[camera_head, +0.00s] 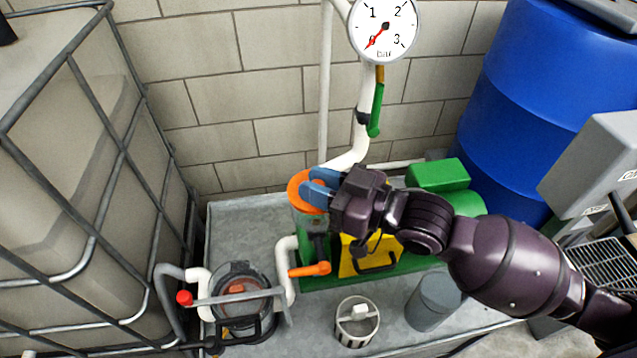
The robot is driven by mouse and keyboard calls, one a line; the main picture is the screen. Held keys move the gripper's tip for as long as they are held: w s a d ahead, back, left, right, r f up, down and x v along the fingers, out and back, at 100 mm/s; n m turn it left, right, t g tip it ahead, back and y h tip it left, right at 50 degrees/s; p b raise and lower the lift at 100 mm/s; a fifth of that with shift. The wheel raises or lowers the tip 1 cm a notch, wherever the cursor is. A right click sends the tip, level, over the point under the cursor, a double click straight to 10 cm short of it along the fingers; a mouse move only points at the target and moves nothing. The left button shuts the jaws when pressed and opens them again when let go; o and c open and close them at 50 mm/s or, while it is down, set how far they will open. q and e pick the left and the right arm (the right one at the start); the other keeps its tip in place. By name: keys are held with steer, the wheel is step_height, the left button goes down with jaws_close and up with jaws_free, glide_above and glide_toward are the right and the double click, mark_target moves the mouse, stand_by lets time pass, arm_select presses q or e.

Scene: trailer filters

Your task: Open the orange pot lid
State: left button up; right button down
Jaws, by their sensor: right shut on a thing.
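The orange pot lid (299,192) is a round disc on top of the filter pot (311,225), left of the middle of the head view. My right gripper (318,188) reaches in from the right, with its blue fingers at the lid's top. It is shut on the lid, and the fingers and wrist cover the lid's right part. The lid appears to sit on the pot; I cannot tell whether there is a gap beneath it. My left gripper is not in view.
A pressure gauge (384,27) and white pipe rise behind the pot. An orange-handled lever (311,269) is below it. A caged tank (75,190) stands left, a blue barrel (530,90) right. A white filter basket (357,322) and grey cylinder (433,301) stand in front.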

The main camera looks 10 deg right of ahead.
steer(key=r+p, duration=0.1)
steer(key=r+m+p, duration=0.1)
steer(key=shift+w+h+p, duration=0.25)
steer(key=shift+h+p, duration=0.05)
steer(key=shift+p, duration=0.05)
steer(key=shift+w+r+g+p, duration=0.15)
steer(key=shift+g+p, duration=0.15)
steer(key=shift+p, duration=0.2)
steer(key=shift+w+r+m+g+h+p, duration=0.45)
steer(key=shift+m+p, duration=0.55)
steer(key=shift+p, duration=0.25)
steer(key=shift+w+r+m+g+h+p, duration=0.1)
steer(key=shift+w+m+g+h+p, duration=0.15)
steer(key=shift+w+m+g+p, duration=0.4)
steer(key=shift+p, duration=0.35)
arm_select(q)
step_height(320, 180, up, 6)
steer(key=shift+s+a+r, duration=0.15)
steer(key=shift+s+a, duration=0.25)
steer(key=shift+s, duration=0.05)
arm_select(e)
steer(key=shift+w, duration=0.1)
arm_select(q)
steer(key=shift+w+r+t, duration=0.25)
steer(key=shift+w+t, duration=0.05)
arm_select(e)
steer(key=shift+m, duration=0.25)
